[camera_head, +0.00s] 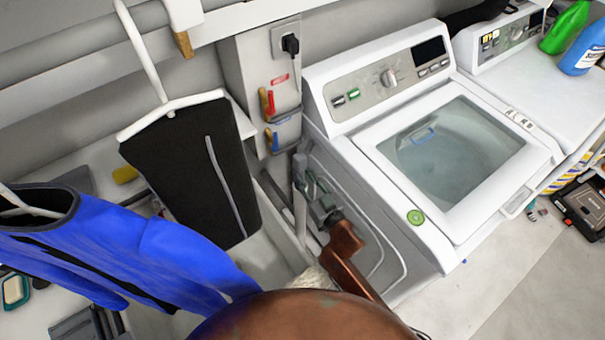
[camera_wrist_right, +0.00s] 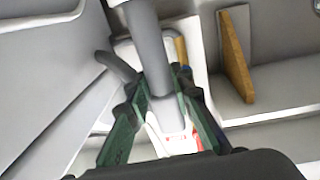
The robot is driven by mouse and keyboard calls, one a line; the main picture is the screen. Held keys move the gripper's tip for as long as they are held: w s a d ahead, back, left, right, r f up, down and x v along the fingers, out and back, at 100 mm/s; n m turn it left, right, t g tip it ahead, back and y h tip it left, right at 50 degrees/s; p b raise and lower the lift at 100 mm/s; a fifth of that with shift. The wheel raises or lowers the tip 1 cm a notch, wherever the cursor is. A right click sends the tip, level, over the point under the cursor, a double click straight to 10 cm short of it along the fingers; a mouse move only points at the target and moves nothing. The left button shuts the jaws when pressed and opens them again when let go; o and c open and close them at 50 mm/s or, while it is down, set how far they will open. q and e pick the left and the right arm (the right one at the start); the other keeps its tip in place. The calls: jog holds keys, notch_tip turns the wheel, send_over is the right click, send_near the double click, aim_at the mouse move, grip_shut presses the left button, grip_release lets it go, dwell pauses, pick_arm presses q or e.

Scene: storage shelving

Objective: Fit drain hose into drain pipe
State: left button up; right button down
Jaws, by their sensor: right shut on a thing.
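A grey hose (camera_head: 299,167) stands upright in the gap left of the white washing machine (camera_head: 430,150). My right gripper (camera_head: 314,186), at the end of a brown arm, is shut on it. In the right wrist view the grey hose (camera_wrist_right: 148,45) runs down between the green fingers of my right gripper (camera_wrist_right: 165,90). A pale upright pipe (camera_head: 300,218) shows just below the hose in the head view. The fingers partly hide the join, so I cannot tell whether the hose is inside the pipe. My left gripper is out of view.
A grey wall panel (camera_head: 262,75) with red and blue valve handles stands behind the gripper. A black garment (camera_head: 185,160) and a blue garment (camera_head: 110,245) hang at the left. Bottles (camera_head: 568,27) stand at the top right.

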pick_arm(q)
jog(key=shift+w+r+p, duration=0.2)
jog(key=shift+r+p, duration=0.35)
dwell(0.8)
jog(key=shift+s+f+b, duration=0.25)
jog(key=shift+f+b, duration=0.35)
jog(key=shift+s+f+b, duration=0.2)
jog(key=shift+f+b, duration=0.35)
pick_arm(e)
jog(key=shift+f, duration=2)
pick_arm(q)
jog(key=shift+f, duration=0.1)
pick_arm(e)
jog(key=shift+f, duration=0.2)
